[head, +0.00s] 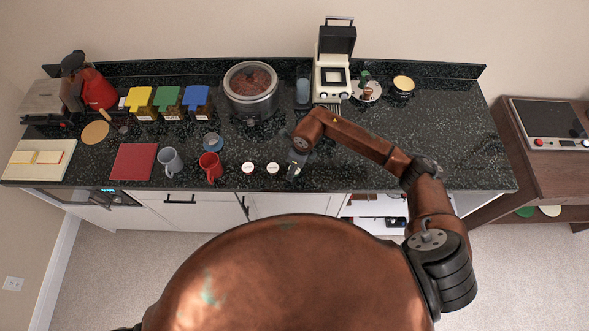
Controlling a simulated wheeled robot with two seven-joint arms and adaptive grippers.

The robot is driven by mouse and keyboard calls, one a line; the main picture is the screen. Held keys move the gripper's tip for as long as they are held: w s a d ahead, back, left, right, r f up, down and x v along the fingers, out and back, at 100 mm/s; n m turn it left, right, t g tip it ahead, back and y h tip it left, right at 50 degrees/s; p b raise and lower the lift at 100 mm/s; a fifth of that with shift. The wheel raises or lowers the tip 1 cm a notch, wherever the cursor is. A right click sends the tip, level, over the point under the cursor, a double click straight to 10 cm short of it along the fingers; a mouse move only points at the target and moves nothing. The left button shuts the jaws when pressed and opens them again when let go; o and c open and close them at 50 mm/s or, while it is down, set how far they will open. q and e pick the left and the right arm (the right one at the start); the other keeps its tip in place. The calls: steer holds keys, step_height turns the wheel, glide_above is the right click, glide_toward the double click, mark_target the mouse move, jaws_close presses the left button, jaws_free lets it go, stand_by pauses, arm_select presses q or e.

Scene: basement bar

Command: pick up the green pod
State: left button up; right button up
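A small green item (364,75), which looks like the green pod, stands on a round light stand (377,94) at the back of the counter, right of the coffee machine (333,76). A small brown item (367,92) is beside it. My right gripper (293,171) points down over the front edge of the counter, well in front and to the left of the stand. Its fingers are too small and dark to tell whether they are open or hold anything. My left gripper is out of view.
Two small white-topped cups (248,168) (272,168) stand just left of my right gripper, with a red mug (210,167) beyond. A slow cooker (251,92) stands behind. The dark counter (450,150) is clear on the right.

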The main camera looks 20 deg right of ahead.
steer(key=shift+f, duration=0.25)
steer(key=shift+c, duration=0.7)
steer(key=c, duration=0.7)
steer(key=shift+r, duration=0.1)
